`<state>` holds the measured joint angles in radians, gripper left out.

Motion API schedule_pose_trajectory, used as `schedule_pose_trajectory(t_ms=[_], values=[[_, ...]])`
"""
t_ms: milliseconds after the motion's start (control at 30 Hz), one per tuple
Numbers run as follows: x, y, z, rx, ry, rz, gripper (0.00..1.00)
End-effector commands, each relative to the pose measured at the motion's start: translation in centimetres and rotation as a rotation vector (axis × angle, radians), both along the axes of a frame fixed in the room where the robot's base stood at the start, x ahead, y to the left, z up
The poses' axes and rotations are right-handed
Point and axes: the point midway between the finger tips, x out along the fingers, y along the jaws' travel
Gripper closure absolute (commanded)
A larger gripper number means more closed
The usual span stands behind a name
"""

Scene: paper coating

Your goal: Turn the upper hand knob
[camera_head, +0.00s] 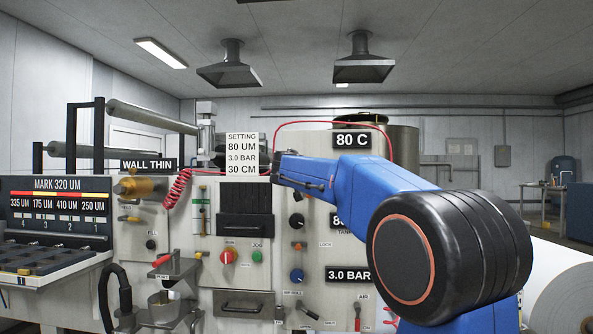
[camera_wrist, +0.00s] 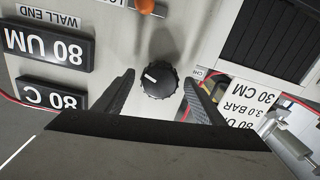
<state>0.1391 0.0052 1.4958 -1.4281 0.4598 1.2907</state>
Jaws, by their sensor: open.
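The upper hand knob (camera_head: 297,220) is a round black knob on the grey machine panel. In the wrist view the knob (camera_wrist: 158,82) sits near the middle, with a white pointer mark towards its upper left. My gripper (camera_wrist: 159,79) is open, with one dark finger on each side of the knob in the picture. Gaps show between the fingers and the knob, and I cannot tell how far off the panel they are. In the head view my gripper (camera_head: 306,184) appears above the knob, in front of the panel.
Below the knob are a small orange lock lever (camera_head: 298,246) and a blue knob (camera_head: 297,275). A setting card (camera_head: 242,155) and a black slotted block (camera_head: 245,212) are to the left. An 80 C sign (camera_head: 352,139) is above. A red hose (camera_head: 178,188) hangs further left.

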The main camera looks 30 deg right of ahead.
Motion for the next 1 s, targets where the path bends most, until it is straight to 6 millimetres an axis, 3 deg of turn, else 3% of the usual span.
schedule_pose_trajectory(t_ms=[433,467,633,1000], values=[[0.84,-0.60,0.04,-0.001,0.000,0.000,0.37],[0.84,-0.60,0.03,-0.001,0.000,0.000,0.39],[0.83,-0.59,0.03,-0.001,0.000,0.000,0.78],[0.83,-0.58,0.02,-0.043,0.029,0.000,0.78]])
